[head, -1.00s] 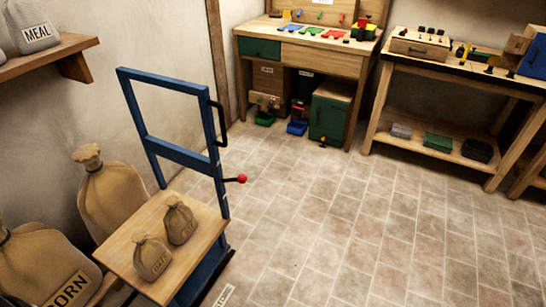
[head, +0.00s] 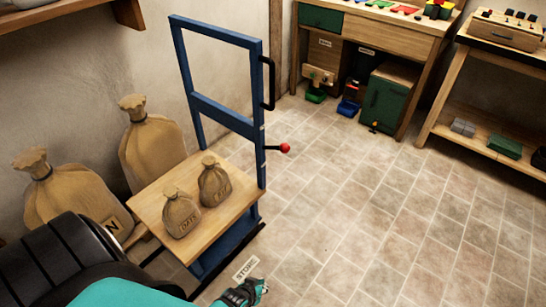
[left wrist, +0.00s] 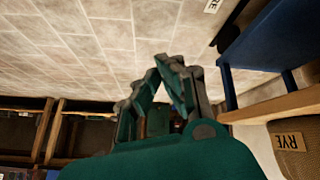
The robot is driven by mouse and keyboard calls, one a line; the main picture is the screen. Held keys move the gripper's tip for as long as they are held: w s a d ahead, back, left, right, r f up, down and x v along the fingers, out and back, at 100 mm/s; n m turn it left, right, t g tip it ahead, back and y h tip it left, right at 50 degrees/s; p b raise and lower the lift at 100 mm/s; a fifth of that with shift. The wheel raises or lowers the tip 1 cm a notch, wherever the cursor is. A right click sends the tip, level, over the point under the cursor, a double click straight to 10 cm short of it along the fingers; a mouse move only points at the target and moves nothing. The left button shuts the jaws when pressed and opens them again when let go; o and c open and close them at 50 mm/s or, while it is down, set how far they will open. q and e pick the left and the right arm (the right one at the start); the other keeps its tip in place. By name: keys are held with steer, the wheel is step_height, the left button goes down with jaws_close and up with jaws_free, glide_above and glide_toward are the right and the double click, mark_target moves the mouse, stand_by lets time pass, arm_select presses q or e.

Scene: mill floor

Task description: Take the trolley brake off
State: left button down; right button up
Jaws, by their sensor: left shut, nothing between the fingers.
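The trolley has a blue frame (head: 228,118) and a wooden deck (head: 220,222). It stands near the left wall. A short lever with a red knob (head: 285,148) sticks out sideways to the right from its right upright, below a black handle (head: 268,82). Two small sacks, one marked OATS (head: 181,214) and another (head: 214,182), stand on the deck. My left gripper (head: 262,286) is low at the bottom edge, in front of the trolley and apart from the knob. In the left wrist view its fingers (left wrist: 162,62) are closed together and empty. My right gripper is not in view.
Large sacks (head: 152,145) stand behind the trolley by the wall. A floor label (head: 245,268) lies beside it. The tiled floor to the right is open. A workbench (head: 385,35) and a shelved table (head: 450,120) stand at the back and right.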

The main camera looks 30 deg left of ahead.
arm_select(q)
steer(key=w+a+r+n+t+y+b, duration=0.1)
steer(key=w+a+r+n+t+b, duration=0.25)
steer(key=w+r, duration=0.5)
steer(key=w+a+r+n+t+y+b, duration=0.1)
steer(key=w+a+r+n+t+b, duration=0.3)
steer(key=w, duration=0.7)
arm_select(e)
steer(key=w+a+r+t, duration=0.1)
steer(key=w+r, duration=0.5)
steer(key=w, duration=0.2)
arm_select(q)
steer(key=w+a+r+n+t+y+b, duration=0.1)
steer(key=a+r+n+t+y+b, duration=0.1)
steer(key=r, duration=0.8)
steer(key=w+a+r+n+t+y+b, duration=0.1)
steer(key=a+r+n+t+y+b, duration=0.1)
steer(key=a+r+n+b, duration=0.2)
steer(key=a+r, duration=0.3)
steer(key=r, duration=0.3)
steer(key=shift+a+r+y, duration=0.2)
steer(key=shift+r+y, duration=0.05)
steer(key=shift+y, duration=0.15)
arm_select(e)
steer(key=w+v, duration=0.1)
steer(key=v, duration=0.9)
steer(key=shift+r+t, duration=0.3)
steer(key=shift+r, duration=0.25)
